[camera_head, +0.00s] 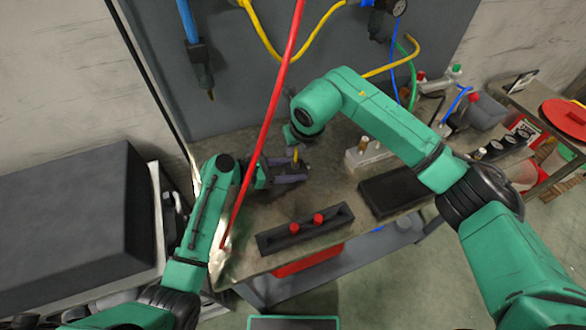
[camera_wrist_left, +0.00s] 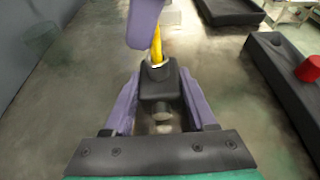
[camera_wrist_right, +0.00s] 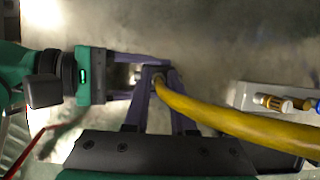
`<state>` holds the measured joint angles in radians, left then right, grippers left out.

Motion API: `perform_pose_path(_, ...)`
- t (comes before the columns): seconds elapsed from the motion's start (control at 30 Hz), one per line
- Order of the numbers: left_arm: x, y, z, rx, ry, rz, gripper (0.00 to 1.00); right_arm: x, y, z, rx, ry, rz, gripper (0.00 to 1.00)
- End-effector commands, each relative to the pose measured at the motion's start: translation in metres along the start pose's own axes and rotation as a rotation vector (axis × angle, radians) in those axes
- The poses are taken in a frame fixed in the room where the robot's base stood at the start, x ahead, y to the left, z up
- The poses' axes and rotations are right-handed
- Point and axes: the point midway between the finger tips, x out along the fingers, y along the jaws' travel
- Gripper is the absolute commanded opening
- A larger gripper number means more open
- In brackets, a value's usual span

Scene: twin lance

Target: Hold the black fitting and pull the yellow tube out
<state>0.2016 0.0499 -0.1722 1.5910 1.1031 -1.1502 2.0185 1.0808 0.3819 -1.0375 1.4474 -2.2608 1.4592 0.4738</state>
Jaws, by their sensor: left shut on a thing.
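My left gripper (camera_head: 291,172) is shut on the black fitting (camera_wrist_left: 160,90) and holds it above the bench between its purple fingers. The yellow tube (camera_wrist_left: 157,45) stands up out of the fitting's light-coloured collar. It also shows in the right wrist view (camera_wrist_right: 235,120), curving away to the right. My right gripper (camera_wrist_right: 157,72) has its fingertips at the tube's lower end, just by the fitting, with the tube between or right beside them. A gap shows between its fingers. One of its fingers hides part of the tube in the left wrist view.
A black tray (camera_head: 305,230) with two red caps (camera_head: 318,219) lies at the bench front. A dark flat block (camera_head: 395,190) and a pale block with brass fittings (camera_head: 366,155) are to the right. A red hose (camera_head: 268,110) hangs across the view.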

Motion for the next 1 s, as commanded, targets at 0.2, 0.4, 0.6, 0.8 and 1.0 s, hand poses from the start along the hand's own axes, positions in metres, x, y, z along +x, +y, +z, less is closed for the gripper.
perform_pose_path(0.2, 0.0, 0.0, 0.0, 0.0, 0.001, 0.0, 0.0, 0.0, 0.0, 0.0, 0.0, 0.0, 0.0, 0.0)
perform_pose_path(0.4, 0.0, 0.0, -0.001, 0.0, 0.001, 0.0, 0.0, -0.001, 0.0, 0.0, 0.0, -0.001, 0.0, 0.0)
perform_pose_path(0.6, 0.0, 0.0, -0.001, -0.001, 0.002, 0.0, 0.0, -0.004, 0.0, 0.002, 0.0, -0.001, 0.0, 0.0)
perform_pose_path(0.8, 0.0, 0.0, -0.001, -0.001, 0.002, 0.0, 0.0, -0.007, 0.0, 0.003, 0.0, -0.001, 0.001, 0.0)
perform_pose_path(1.0, 0.0, 0.0, -0.001, 0.0, 0.002, -0.001, 0.0, -0.011, 0.0, 0.004, 0.0, -0.001, 0.0, 0.0)
